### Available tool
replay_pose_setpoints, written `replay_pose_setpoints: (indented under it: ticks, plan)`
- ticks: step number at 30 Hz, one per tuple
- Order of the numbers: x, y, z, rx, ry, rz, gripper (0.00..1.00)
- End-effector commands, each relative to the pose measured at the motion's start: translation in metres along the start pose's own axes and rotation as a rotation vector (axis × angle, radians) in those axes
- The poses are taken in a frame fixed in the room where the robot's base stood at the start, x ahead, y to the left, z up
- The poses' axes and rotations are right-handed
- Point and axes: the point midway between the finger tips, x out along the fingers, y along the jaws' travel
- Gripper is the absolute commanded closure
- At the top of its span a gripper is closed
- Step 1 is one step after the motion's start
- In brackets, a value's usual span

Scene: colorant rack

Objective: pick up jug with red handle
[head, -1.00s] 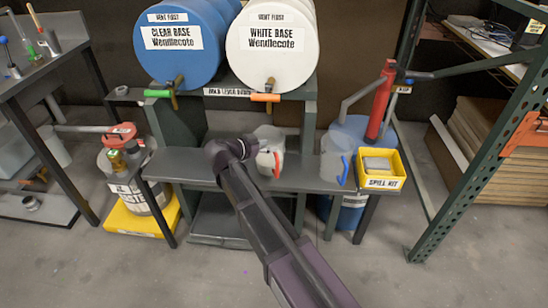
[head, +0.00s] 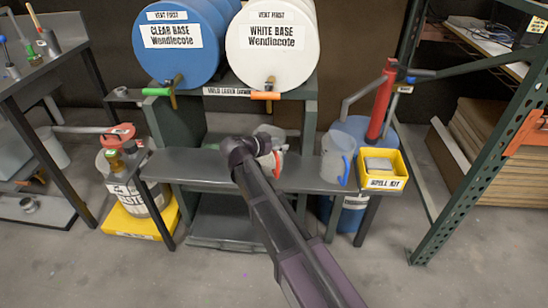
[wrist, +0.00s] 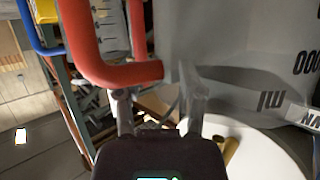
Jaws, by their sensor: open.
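The jug with the red handle (head: 265,160) stands on the grey shelf below the white drum, partly hidden behind my wrist. In the wrist view its red handle (wrist: 112,72) fills the upper left, and its grey, marked body (wrist: 240,55) fills the upper right. My gripper (wrist: 155,88) is open, with its two fingers apart at the lower end of the handle, close to the jug body. I cannot tell whether the fingers touch the handle. In the head view my arm hides the fingertips.
A blue-handled jug (head: 337,158) stands to the right, beside the yellow spill kit tray (head: 383,172). The white drum (head: 272,42) and its orange-handled tap (head: 266,95) are above. A blue drum (head: 180,45) is to the left. A green shelf upright (head: 480,150) stands at the right.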

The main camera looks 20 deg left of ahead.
Motion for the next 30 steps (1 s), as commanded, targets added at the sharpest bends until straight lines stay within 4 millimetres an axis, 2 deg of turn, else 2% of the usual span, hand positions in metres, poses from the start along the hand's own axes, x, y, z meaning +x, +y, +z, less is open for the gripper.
replay_pose_setpoints:
  ticks: [16, 17, 21, 22, 30]
  plan:
    - [0.0008, 0.0002, -0.0003, 0.000, 0.000, 0.000, 0.50]
    - [0.0008, 0.0002, -0.0003, 0.000, 0.000, 0.000, 0.56]
    - [0.0009, 0.0003, -0.0003, 0.000, 0.000, 0.001, 0.97]
    - [0.0009, 0.0003, -0.0003, 0.000, 0.000, 0.001, 1.00]
    - [0.0010, 0.0003, -0.0007, 0.000, 0.001, 0.001, 1.00]
